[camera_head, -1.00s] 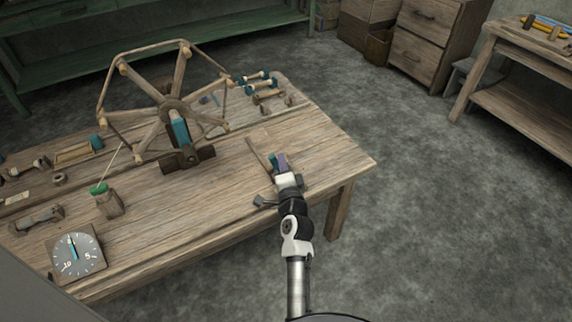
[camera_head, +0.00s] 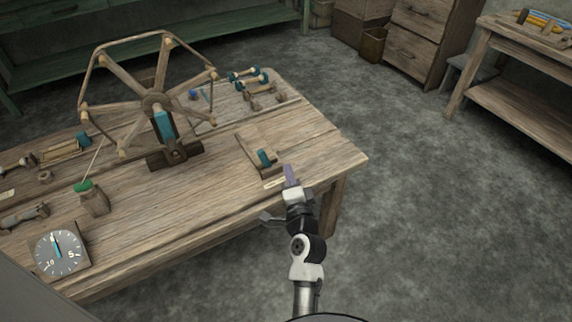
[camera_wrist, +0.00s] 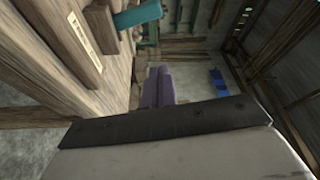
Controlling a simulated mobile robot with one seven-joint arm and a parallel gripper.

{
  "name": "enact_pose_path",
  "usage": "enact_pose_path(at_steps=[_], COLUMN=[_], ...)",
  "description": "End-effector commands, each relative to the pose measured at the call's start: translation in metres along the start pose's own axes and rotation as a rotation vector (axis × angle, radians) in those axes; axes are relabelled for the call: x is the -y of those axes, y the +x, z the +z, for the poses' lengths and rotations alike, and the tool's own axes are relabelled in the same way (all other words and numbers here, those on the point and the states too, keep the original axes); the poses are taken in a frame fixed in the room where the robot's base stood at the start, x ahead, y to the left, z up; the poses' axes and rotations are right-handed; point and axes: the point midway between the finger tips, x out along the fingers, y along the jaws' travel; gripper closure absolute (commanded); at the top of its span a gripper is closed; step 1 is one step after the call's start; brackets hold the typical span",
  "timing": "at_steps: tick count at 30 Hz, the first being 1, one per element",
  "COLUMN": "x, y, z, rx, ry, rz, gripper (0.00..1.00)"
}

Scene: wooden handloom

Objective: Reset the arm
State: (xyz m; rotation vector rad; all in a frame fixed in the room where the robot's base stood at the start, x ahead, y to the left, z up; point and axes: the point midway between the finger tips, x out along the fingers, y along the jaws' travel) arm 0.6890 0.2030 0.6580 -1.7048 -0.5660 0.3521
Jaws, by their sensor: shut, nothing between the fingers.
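My gripper (camera_head: 290,175) is at the right front edge of the wooden worktable (camera_head: 215,185) in the head view. Its purple fingers are together with nothing between them, and they also show in the wrist view (camera_wrist: 158,88). A small wooden board with a teal block (camera_head: 264,157) lies on the table just left of the fingers, apart from them. The teal part also shows in the wrist view (camera_wrist: 138,15), beside a pale labelled strip (camera_wrist: 85,38).
A wooden spoked wheel (camera_head: 155,103) stands on the table. Spools (camera_head: 250,78) lie at the back. Another bench (camera_head: 525,95) stands at the far right. The floor between is clear.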

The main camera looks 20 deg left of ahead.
Motion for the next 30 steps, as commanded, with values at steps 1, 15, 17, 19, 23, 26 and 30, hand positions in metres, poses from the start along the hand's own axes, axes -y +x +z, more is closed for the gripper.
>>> enact_pose_path(at_steps=[1,15,17,19,23,26,30], x=[-0.002,0.0,0.0,0.0,0.0,0.023,0.099], y=[-0.006,-0.015,-0.015,-0.015,-0.015,-0.006,0.014], z=[0.0,0.0,0.0,0.0,0.0,0.003,0.016], rx=[-0.001,0.0,0.0,0.0,0.0,0.001,-0.012], ry=[0.0,0.0,0.0,0.0,0.0,-0.043,-0.197], rz=[0.001,0.0,0.0,0.0,0.0,-0.042,-0.185], gripper=[1.0,1.0,1.0,1.0,1.0,1.0,1.0])
